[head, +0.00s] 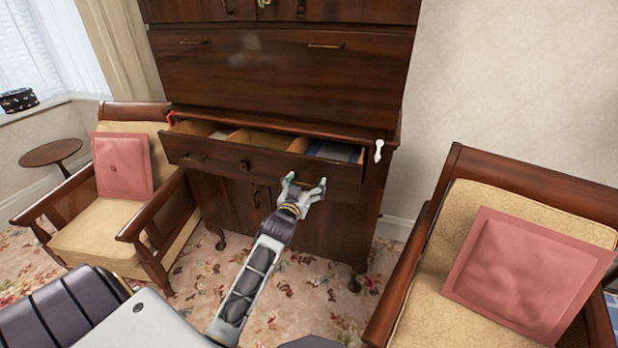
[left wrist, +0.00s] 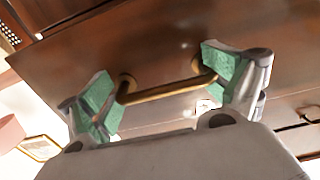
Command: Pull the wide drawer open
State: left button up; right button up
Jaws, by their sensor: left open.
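The wide drawer (head: 215,155) of the dark wood cabinet stands partly open, with its inner compartments showing from above. My left gripper (head: 304,183) is in front of the right part of the drawer front. In the left wrist view, the brass bar handle (left wrist: 168,91) spans the space between the open green-padded fingers of my left gripper (left wrist: 160,86). The fingers stand near the two ends of the handle; whether they touch it, I cannot tell. Another handle (head: 194,157) shows on the left of the drawer front. My right gripper is not in view.
A closed larger front (head: 285,75) is above the drawer, and cupboard doors (head: 228,200) are below. An armchair with a pink cushion (head: 122,166) stands left and another armchair (head: 455,195) stands right. Patterned carpet (head: 300,275) lies open between them.

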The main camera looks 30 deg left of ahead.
aim_at(307, 177)
pick_arm(q)
jog(key=shift+a+x, duration=0.15)
jog(key=shift+x, duration=0.7)
jog(key=shift+a+x, duration=0.2)
jog(key=shift+x, duration=0.6)
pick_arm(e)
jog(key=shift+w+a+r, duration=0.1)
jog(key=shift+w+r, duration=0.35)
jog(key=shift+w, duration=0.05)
pick_arm(q)
jog(key=shift+r, duration=0.15)
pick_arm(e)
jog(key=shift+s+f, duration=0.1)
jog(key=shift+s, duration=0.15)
pick_arm(q)
jog(key=c, duration=1.3)
jog(key=shift+s, duration=0.1)
jog(key=shift+s, duration=0.15)
